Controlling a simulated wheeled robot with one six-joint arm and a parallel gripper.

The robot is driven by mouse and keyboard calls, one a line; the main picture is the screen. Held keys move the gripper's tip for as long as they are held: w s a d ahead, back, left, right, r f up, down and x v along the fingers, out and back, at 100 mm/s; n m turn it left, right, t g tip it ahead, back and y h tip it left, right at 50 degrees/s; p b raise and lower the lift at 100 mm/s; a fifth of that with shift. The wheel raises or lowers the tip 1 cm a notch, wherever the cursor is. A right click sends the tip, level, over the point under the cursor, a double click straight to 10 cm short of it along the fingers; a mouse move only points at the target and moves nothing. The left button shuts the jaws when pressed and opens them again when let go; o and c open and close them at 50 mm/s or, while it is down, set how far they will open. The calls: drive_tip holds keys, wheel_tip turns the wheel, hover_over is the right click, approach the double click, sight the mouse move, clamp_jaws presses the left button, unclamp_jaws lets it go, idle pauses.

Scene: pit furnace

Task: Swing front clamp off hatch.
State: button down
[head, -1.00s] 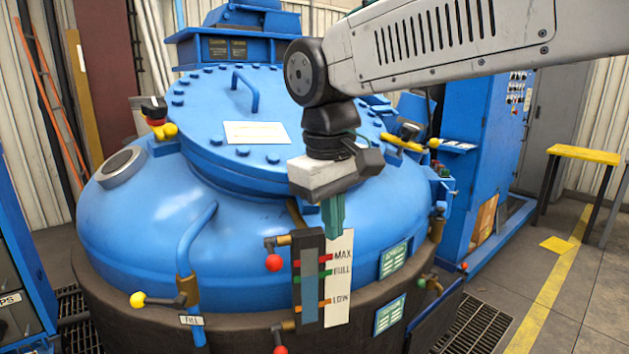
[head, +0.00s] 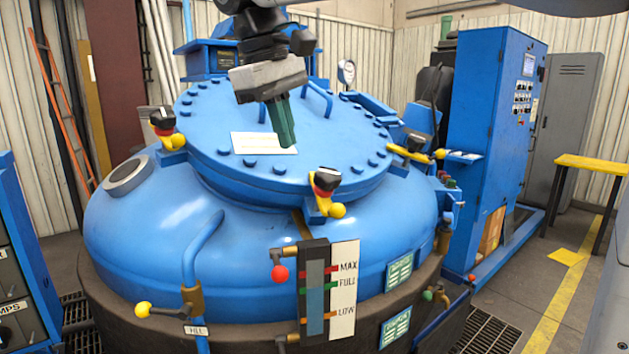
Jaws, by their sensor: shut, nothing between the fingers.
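The round blue hatch (head: 300,104) with bolts around its rim lies on top of the blue furnace dome. The front clamp (head: 323,192) is yellow with a black and red knob and a yellow ball end. It stands at the hatch's front rim; I cannot tell whether it still grips the rim. My gripper (head: 286,145) hangs above the hatch, left of and behind the front clamp in the picture. Its green fingers are shut and empty, pointing down, apart from the clamp. They partly cover the white label (head: 250,143) on the hatch.
A left clamp (head: 168,132) and a right clamp (head: 408,153) sit at the hatch rim. A handle (head: 318,98) rises from the hatch. The level gauge (head: 314,287) and a pipe (head: 203,248) stand in front of the dome. A blue control cabinet (head: 490,120) is at right.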

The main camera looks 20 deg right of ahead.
drive_tip(key=d+f, duration=0.6)
drive_tip(key=f, duration=0.5)
drive_tip(key=shift+s+f, duration=0.1)
